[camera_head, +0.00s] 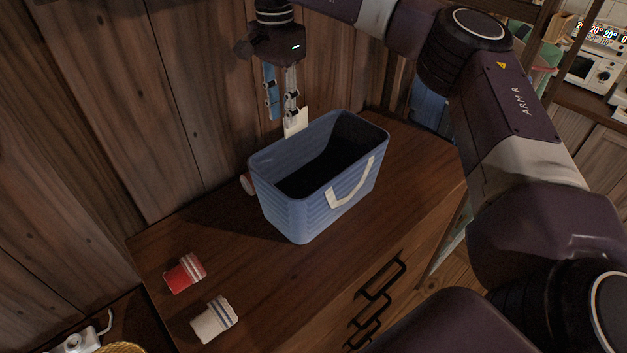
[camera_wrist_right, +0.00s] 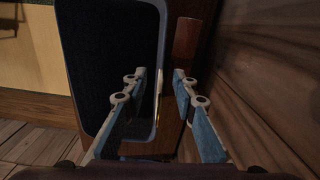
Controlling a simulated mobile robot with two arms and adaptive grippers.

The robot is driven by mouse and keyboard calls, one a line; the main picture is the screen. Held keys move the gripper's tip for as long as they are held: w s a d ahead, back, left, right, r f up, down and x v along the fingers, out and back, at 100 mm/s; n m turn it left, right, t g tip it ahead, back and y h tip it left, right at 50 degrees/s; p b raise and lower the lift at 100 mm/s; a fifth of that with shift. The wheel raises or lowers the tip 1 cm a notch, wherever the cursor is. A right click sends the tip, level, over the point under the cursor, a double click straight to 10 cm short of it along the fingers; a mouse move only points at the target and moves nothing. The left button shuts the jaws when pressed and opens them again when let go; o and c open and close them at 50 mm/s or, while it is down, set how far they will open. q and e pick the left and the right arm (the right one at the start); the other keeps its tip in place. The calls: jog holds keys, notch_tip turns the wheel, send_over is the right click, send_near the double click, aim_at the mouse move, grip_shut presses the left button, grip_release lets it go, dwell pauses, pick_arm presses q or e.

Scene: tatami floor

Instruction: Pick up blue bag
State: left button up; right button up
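The blue bag (camera_head: 287,210) is an upright, open-topped blue basket with white handles, standing on the wooden cabinet top. Its inside is dark. My right gripper (camera_head: 282,118) points down over the bag's far long side, at the white far handle (camera_head: 297,122). In the right wrist view the bag rim (camera_wrist_right: 163,45) and a thin pale strip of handle (camera_wrist_right: 159,85) lie in line with the gap between the fingers (camera_wrist_right: 158,74). The fingers are apart. Whether they touch the handle I cannot tell. My left gripper is not in view.
Another reddish item (camera_head: 247,183) is partly hidden behind the bag. A wooden wall (camera_head: 180,100) rises close behind the gripper.

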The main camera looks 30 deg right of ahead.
pick_arm(q)
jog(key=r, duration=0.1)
jog(key=p, duration=0.1)
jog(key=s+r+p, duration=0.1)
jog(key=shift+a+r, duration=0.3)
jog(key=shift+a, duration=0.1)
pick_arm(e)
notch_tip(320, 180, down, 7)
jog(key=shift+s+f, duration=0.15)
jog(key=shift+s, duration=0.2)
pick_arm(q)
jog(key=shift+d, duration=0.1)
pick_arm(e)
jog(key=shift+a, duration=0.1)
jog(key=shift+c, duration=0.2)
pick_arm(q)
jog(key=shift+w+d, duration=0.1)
pick_arm(e)
grip_shut()
